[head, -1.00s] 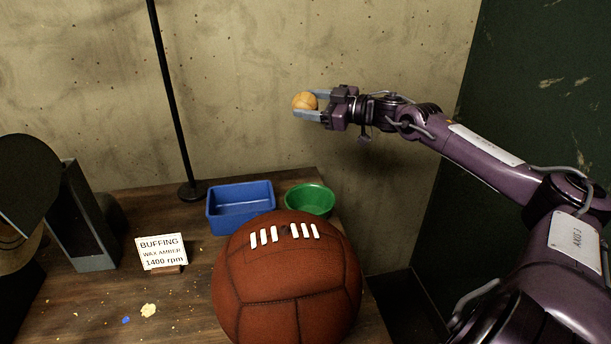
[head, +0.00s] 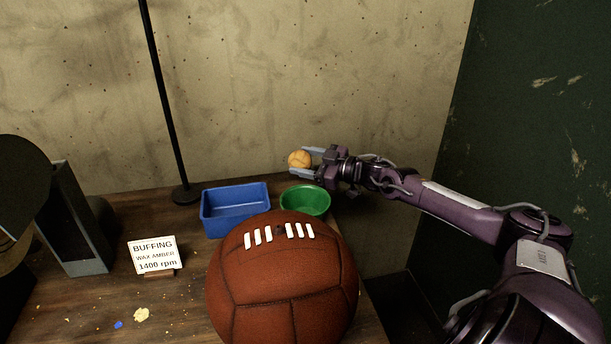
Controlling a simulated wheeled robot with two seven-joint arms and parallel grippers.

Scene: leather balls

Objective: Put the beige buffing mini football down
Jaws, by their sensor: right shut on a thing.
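The beige mini football (head: 299,159) is a small tan ball at the tips of my right gripper (head: 304,161). The right gripper is shut on it and points left, holding it in the air. In the picture the ball shows just above the green bowl (head: 305,201), which stands on the table near its back right edge. My left gripper is not in view.
A blue tray (head: 236,228) stands left of the green bowl. A large brown leather ball (head: 282,290) fills the front. A buffing sign (head: 153,256), a thin black pole (head: 163,95) and a grey machine housing (head: 82,222) are further left.

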